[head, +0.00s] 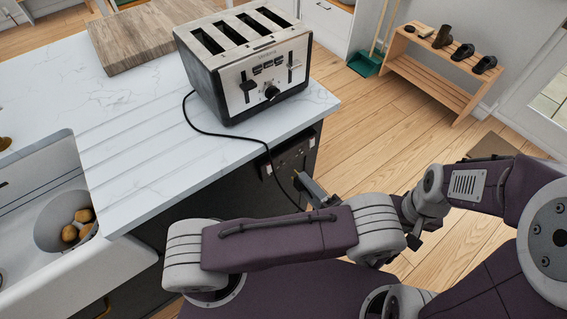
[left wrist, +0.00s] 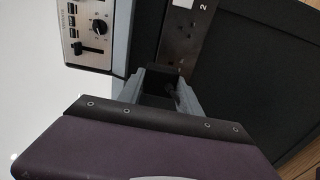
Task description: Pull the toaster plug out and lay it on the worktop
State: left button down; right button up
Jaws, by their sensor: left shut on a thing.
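The black and steel toaster (head: 250,62) stands upright on the white worktop (head: 130,140); part of it shows in the left wrist view (left wrist: 97,30). Its black cord (head: 235,137) runs over the worktop edge and down towards my left gripper (head: 300,180). A dark socket panel (head: 292,152) is on the side below the edge; it also shows in the left wrist view (left wrist: 190,40). There my left gripper (left wrist: 158,86) is shut on the dark plug (left wrist: 157,88), close to the panel. I cannot tell whether its pins are still in a socket.
A wooden board (head: 150,35) lies behind the toaster. A sink (head: 45,220) with a bowl (head: 62,222) in it is at the left. A shoe rack (head: 440,65) stands on the floor beyond.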

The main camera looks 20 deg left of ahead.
notch_tip(320, 180, up, 16)
jog(key=p, duration=1.5)
jog(key=shift+w+a+m, duration=0.2)
jog(key=shift+w+m, duration=0.1)
jog(key=shift+w, duration=0.05)
jog(key=shift+r, duration=0.1)
